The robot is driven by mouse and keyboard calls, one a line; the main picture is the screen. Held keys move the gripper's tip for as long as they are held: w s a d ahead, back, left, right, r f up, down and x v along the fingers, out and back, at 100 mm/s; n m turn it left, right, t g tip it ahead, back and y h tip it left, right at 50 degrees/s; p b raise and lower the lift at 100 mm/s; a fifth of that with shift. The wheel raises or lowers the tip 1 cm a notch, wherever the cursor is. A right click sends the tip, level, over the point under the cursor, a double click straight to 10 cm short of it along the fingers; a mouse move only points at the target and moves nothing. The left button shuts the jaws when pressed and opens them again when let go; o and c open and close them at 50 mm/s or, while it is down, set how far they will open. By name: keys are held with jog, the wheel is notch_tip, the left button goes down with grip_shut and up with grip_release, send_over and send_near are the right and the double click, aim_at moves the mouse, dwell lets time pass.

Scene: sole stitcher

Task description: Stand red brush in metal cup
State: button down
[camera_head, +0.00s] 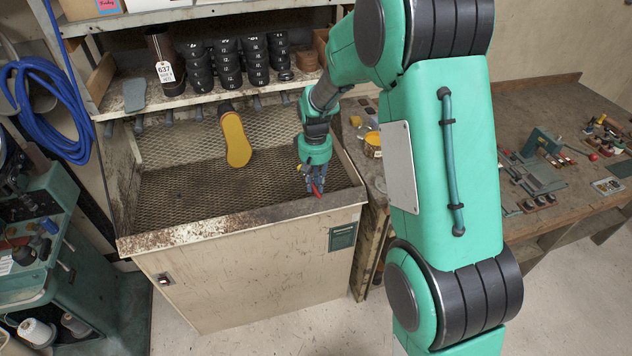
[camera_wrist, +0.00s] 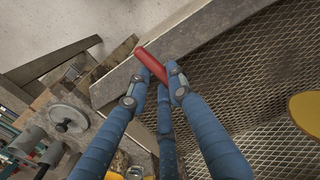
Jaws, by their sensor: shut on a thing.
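The red brush (camera_head: 317,190) shows as a small red piece at my fingertips, over the front right part of the mesh-topped bench. In the wrist view its red handle (camera_wrist: 152,66) sticks out past the fingertips, tilted; the bristles cannot be made out. My gripper (camera_head: 313,180) is shut on the brush, with its blue fingers also in the wrist view (camera_wrist: 155,95). The brush appears held above the bench near its front edge. I cannot clearly make out the metal cup in either view.
A yellow can (camera_head: 373,145) is on the side bench to the right. A tool-covered workbench (camera_head: 540,110) stands far right.

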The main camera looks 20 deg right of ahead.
jog(key=shift+s+a+f+m+b, duration=0.15)
jog(key=shift+s+a+m+b, duration=0.1)
jog(key=shift+s+m+b, duration=0.45)
jog(key=shift+s+d+m, duration=0.1)
jog(key=shift+s+m, duration=0.15)
jog(key=shift+m, duration=0.05)
jog(key=s+d+r+m+t+y+p, duration=0.1)
jog(key=d+r+m+t, duration=0.4)
jog(key=d+m, duration=0.5)
jog(key=s+d+r+m+t+y+p, duration=0.1)
jog(key=d+r+m+t+y+p, duration=0.2)
jog(key=d+m, duration=0.8)
jog(key=s+d+r+m+t+y+p, duration=0.1)
jog(key=d+r+m+t+p, duration=0.5)
jog(key=d, duration=1.5)
notch_tip(320, 180, up, 3)
jog(key=m+t+y, duration=0.1)
jog(key=m+t, duration=0.2)
jog(key=m, duration=0.2)
jog(key=shift+s+d, duration=0.25)
jog(key=shift+d, duration=0.05)
jog(key=shift+f, duration=0.3)
